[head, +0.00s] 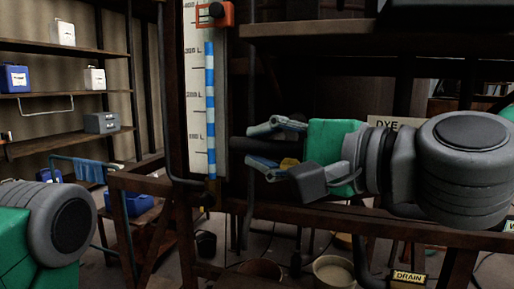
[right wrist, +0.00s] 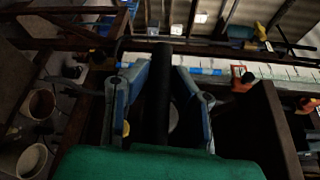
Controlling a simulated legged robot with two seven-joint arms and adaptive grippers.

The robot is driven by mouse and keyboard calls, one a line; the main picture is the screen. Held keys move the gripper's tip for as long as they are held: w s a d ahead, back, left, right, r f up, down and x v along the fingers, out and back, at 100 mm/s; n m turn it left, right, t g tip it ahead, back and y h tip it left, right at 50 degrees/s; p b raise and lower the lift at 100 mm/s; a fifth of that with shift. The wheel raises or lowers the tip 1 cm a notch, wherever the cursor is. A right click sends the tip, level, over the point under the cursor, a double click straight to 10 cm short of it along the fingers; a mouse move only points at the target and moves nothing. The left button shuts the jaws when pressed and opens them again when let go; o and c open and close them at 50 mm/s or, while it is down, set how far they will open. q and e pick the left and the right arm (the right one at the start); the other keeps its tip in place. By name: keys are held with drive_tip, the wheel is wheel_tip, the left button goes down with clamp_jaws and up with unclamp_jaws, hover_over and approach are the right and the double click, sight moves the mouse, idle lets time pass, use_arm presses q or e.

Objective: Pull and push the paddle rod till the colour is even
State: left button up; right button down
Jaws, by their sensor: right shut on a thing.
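A dark rod (head: 240,146), which looks like the paddle rod, lies level beside the gauge in the head view. My right gripper (head: 255,147) is shut on it, one blue finger above and one below. In the right wrist view the black rod (right wrist: 160,100) runs between the two fingers of the right gripper (right wrist: 161,70). The paddle end and the vat's liquid are not visible, so I cannot tell the colour. Of my left side only green and grey arm parts show at the lower left; its gripper is out of view.
A white scale (head: 193,70) with a blue-and-white tube (head: 210,110) and red-orange clamp (head: 214,14) stands left of the gripper. A DRAIN label (head: 409,277) and DYE sign (head: 386,123) are at right. Brown beams frame the workspace. Buckets (head: 333,272) stand below.

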sight(288, 132)
drive_tip(key=shift+w+d+f, duration=0.1)
drive_tip(key=shift+f, duration=0.15)
drive_tip(key=w+d, duration=0.1)
drive_tip(key=w, duration=0.3)
drive_tip(key=w+d, duration=0.2)
drive_tip(key=w, duration=0.3)
drive_tip(key=w+d, duration=0.1)
drive_tip(key=w, duration=0.3)
drive_tip(key=shift+w+d, duration=0.2)
drive_tip(key=shift+d, duration=0.2)
